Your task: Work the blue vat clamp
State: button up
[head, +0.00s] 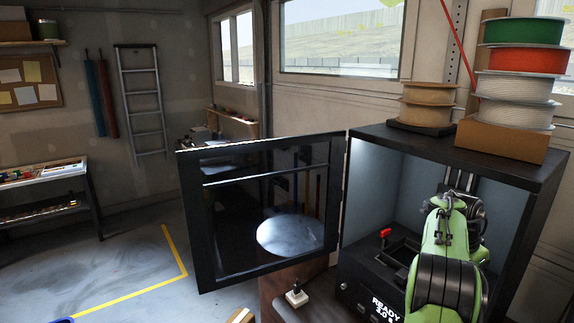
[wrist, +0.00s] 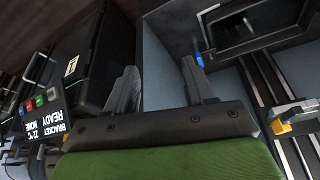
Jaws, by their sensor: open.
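The blue vat clamp (wrist: 199,54) shows in the wrist view as a small blue piece beside a black rectangular vat or frame (wrist: 260,24). My gripper (wrist: 160,68) is open, with nothing visible between its two grey fingers. The blue clamp lies just past the right fingertip, outside the gap; I cannot tell whether they touch. In the head view my green arm reaches into the open printer cabinet (head: 352,143) and hides the blue clamp and my fingertips. A red clamp handle (head: 384,233) stands up at the left of the black vat frame there.
The glass cabinet door (head: 190,225) is swung open to the left. Spools (head: 425,105) and a cardboard box (head: 500,139) sit on top of the cabinet. In the wrist view, a yellow-orange part (wrist: 282,128) is at right and a lit display (wrist: 62,125) at left.

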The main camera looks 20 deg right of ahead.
jog(key=w+a+r+n+t+b, duration=0.1)
jog(key=w+a+r+n, duration=0.15)
jog(key=a, duration=0.65)
jog(key=w+a+r+n+t+y+b, duration=0.1)
jog(key=a+r+n+t, duration=0.2)
jog(key=a, duration=0.7)
jog(key=w+a+r+n, duration=0.1)
jog(key=a+r+n, duration=0.3)
jog(key=a, duration=0.5)
jog(key=s+a+f+n+y, duration=0.1)
jog(key=s+a+f+n, duration=0.2)
jog(key=a, duration=0.4)
jog(key=s+a+f+n+t+y+b, duration=0.1)
jog(key=s+a+f+n, duration=0.2)
jog(key=s+a, duration=0.3)
jog(key=s+a+f+n+t+y+b, duration=0.1)
jog(key=s+a+f+n, duration=0.2)
jog(key=a, duration=0.5)
jog(key=shift+s+f+n, duration=0.4)
jog(key=shift+s+n, duration=0.25)
jog(key=shift+s, duration=0.45)
